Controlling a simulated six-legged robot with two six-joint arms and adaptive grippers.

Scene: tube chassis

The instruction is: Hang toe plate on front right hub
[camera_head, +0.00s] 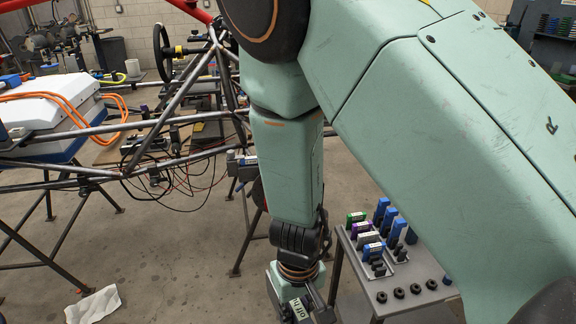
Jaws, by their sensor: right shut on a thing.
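My right arm crosses the picture from the right and hangs down in the middle. My right gripper (304,312) is at the bottom edge, mostly cut off below. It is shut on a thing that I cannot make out. No toe plate can be told apart in this view. The tube chassis (176,103) stands at the left and back, apart from the gripper. A grey part (240,164) at its near right end is partly behind my arm; I cannot tell whether it is the front right hub. My left gripper is not in view.
A grey table (388,288) right of the gripper holds blue, green, purple and grey blocks (371,236) and several dark round pieces (415,289). Dark stand legs (245,237) hold up the chassis. A white cloth (93,305) lies on the floor. Open floor lies left of my gripper.

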